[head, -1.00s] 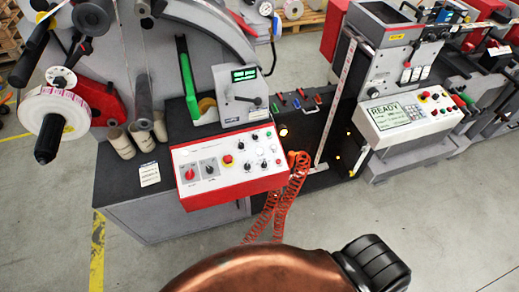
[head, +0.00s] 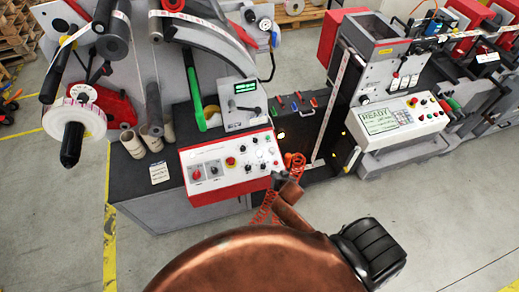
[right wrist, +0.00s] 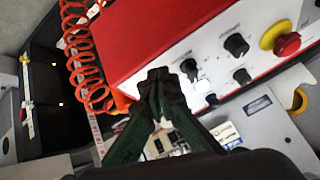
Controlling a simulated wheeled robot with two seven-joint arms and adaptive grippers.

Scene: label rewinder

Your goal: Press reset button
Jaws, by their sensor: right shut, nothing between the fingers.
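The control panel (head: 215,178) is a red box with a white face carrying knobs and buttons. It also shows in the right wrist view (right wrist: 130,35). A lit white button (right wrist: 201,86) sits among black knobs (right wrist: 236,45) there; I cannot read which button is the reset. A red stop button on a yellow ring (right wrist: 287,43) is farther right; it also shows in the head view (head: 230,161). My right gripper (head: 281,181) is shut and empty by the panel's right end. Its fingertips (right wrist: 160,76) appear just beside the lit button; contact cannot be told. My left gripper is out of view.
A coiled orange hose (right wrist: 84,62) hangs at the panel's right end, close to my right gripper. A second console with a READY screen (head: 380,121) stands to the right. Cardboard cores (head: 132,144) stand left of the panel. The floor in front is clear.

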